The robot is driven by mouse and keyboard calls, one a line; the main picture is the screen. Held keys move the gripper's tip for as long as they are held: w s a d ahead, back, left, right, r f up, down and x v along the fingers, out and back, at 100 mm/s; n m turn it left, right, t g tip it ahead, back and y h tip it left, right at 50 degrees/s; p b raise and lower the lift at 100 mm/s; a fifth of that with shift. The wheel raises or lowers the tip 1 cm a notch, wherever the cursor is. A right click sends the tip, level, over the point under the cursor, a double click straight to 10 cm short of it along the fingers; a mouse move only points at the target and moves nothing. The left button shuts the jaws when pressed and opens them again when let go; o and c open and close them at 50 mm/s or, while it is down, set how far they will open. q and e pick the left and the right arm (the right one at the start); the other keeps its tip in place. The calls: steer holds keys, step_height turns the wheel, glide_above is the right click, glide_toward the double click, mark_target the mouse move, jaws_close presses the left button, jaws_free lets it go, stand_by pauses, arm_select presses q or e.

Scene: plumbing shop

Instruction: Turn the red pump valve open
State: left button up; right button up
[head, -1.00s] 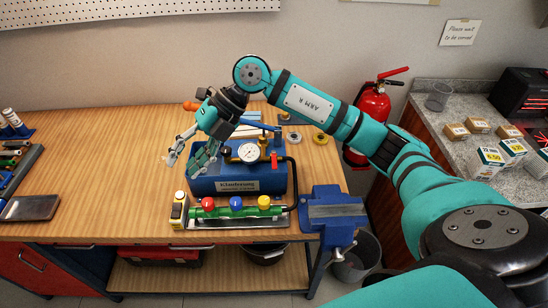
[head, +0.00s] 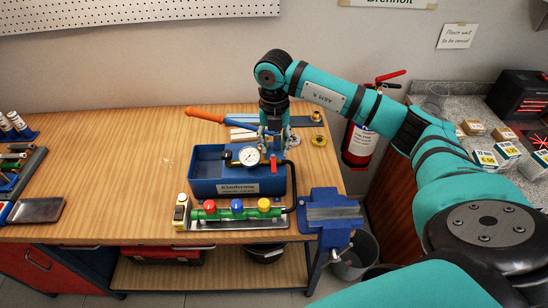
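The blue test pump (head: 215,186) stands on the wooden bench, with a round white gauge (head: 248,156) on it. A small red valve handle (head: 274,163) sits just right of the gauge, by the black hose. My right gripper (head: 272,148) points down just above and behind this red handle, close to it; whether they touch is unclear. Its fingers are small and partly merge with the pump parts, so their opening cannot be told. A green manifold (head: 236,212) in front carries red, blue and yellow knobs. My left gripper is not in view.
The pump's blue lever with its orange grip (head: 205,114) reaches up left beside my gripper. A blue vise (head: 332,209) stands at the bench's right front. Brass fittings (head: 318,140) lie behind right. A red extinguisher (head: 360,140) hangs on the wall.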

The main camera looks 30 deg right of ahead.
mark_target(274, 167)
step_height(274, 167, down, 8)
steer(key=shift+a+r+p, duration=0.1)
steer(key=shift+r+p, duration=0.15)
steer(key=shift+p, duration=0.8)
jaws_close()
